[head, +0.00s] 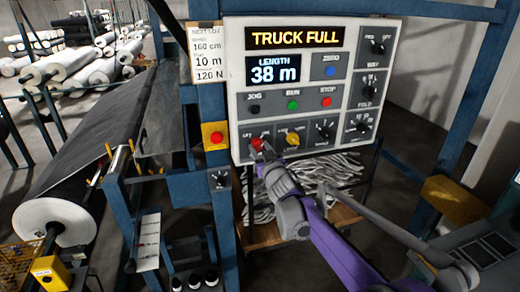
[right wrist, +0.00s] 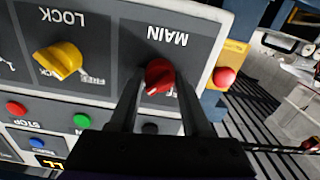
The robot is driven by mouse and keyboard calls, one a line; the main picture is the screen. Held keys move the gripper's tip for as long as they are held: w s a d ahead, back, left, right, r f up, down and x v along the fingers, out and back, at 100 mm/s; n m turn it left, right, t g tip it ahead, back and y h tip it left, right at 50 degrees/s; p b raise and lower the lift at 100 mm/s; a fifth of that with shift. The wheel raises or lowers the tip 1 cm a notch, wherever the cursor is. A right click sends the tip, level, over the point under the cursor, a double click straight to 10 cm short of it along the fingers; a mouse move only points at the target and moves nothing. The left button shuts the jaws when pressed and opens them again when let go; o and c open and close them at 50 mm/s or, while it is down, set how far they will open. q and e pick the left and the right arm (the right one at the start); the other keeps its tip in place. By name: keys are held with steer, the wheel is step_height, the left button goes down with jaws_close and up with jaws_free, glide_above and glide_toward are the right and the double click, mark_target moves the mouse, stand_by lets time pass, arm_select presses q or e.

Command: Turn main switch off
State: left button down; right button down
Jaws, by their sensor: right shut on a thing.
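The main switch is a red rotary knob (head: 257,144) at the lower left of the grey control panel (head: 238,100). In the right wrist view the panel is upside down, and the red knob (right wrist: 160,72) sits below the word MAIN. A white mark on the knob points down and a little left there, towards a partly hidden label. My right gripper (head: 262,150) is shut on the knob. Its two dark fingers (right wrist: 161,95) lie on either side of it in the right wrist view. My left gripper is not in view.
A yellow LOCK knob (head: 292,139) is close to the right of the main switch. A red button on a yellow box (head: 215,136) is to its left. Zero, run and stop buttons and more dials are above and right. The display reads TRUCK FULL (head: 295,38).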

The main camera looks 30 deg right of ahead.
steer(key=n, duration=0.4)
steer(key=n+p, duration=0.1)
steer(key=n, duration=0.3)
steer(key=shift+d+r, duration=0.1)
steer(key=n+p, duration=0.1)
steer(key=n, duration=0.3)
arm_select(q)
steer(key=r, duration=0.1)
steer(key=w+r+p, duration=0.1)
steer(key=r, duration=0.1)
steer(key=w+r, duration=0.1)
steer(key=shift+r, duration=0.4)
arm_select(e)
steer(key=n, duration=0.4)
steer(key=shift+n, duration=0.3)
steer(key=shift+c, duration=1.8)
jaws_free()
